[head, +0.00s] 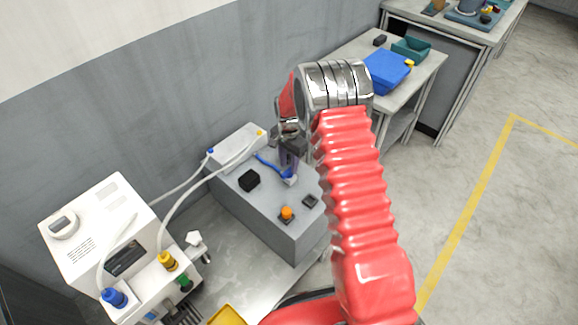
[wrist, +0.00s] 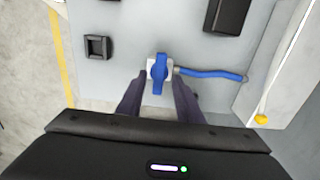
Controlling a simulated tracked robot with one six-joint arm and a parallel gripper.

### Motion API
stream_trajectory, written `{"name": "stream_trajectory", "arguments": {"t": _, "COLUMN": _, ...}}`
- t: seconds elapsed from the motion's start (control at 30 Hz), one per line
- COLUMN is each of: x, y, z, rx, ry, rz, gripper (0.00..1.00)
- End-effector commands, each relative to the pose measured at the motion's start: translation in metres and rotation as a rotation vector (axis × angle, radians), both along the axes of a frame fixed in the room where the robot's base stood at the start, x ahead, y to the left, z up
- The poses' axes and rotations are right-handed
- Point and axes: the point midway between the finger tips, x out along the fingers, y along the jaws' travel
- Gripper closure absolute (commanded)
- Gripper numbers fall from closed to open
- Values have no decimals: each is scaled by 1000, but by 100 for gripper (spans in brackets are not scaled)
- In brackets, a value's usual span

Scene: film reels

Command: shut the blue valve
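The blue valve (wrist: 159,70) has a long blue handle on a small pale body, on top of a grey box. In the wrist view a blue hose (wrist: 210,73) runs from it to the right, and the handle lies crosswise to the hose. My gripper (wrist: 158,84) is open, with one dark finger on each side of the handle and gaps on both sides. I cannot tell whether the fingertips are down at handle height. In the head view my gripper (head: 289,158) points down over the valve (head: 289,175), partly covering it.
The grey box (head: 285,235) also bears a black block (head: 249,180), an orange button (head: 287,213) and a dark square piece (head: 310,201). A white unit (head: 237,148) stands behind the valve. A white machine (head: 100,235) with hoses stands left. The floor at right is clear.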

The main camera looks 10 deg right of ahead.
Motion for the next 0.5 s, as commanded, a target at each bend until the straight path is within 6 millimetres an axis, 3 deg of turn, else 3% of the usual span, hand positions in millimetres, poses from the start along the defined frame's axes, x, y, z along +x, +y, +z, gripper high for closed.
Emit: {"name": "stream_trajectory", "arguments": {"t": 0.5, "x": 2, "y": 0, "z": 90, "rx": 0, "ry": -4, "rz": 0, "gripper": 67}}
